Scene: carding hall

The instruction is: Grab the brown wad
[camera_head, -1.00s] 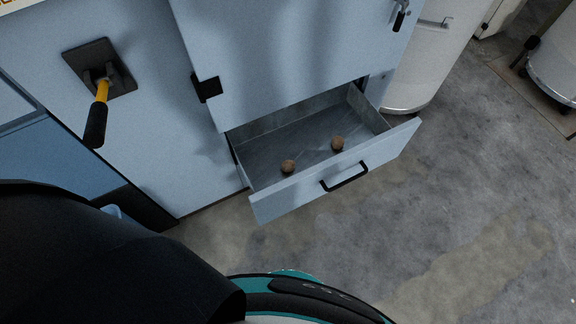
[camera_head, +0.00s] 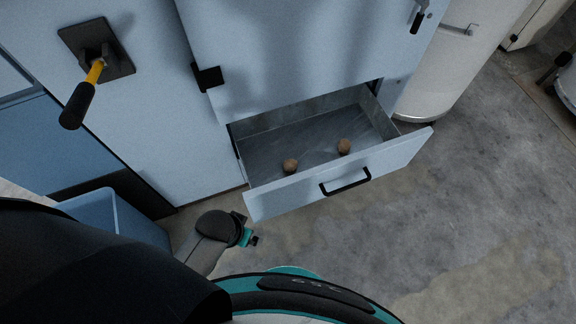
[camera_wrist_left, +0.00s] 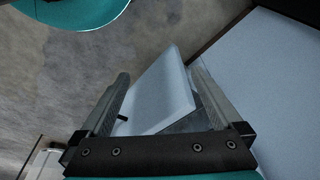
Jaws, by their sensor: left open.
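Two brown wads lie apart on the floor of an open grey drawer (camera_head: 262,148) in the head view. One brown wad (camera_head: 290,166) is near the drawer front at the left, the other (camera_head: 344,146) further right. My left gripper (camera_head: 252,234) is low in the head view, outside the drawer, just below its front left corner. In the left wrist view my left gripper (camera_wrist_left: 160,75) is open and empty. The drawer front (camera_wrist_left: 165,92) shows beyond and between its fingers. No wad shows in the wrist view. My right gripper is not in view.
The drawer front has a black handle (camera_head: 346,182). The blue-grey cabinet (camera_head: 290,50) rises above the drawer. A blue bin (camera_head: 112,215) stands at the left, and a yellow-and-black lever (camera_head: 84,92) sticks out above it. Concrete floor (camera_head: 470,200) is clear at the right.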

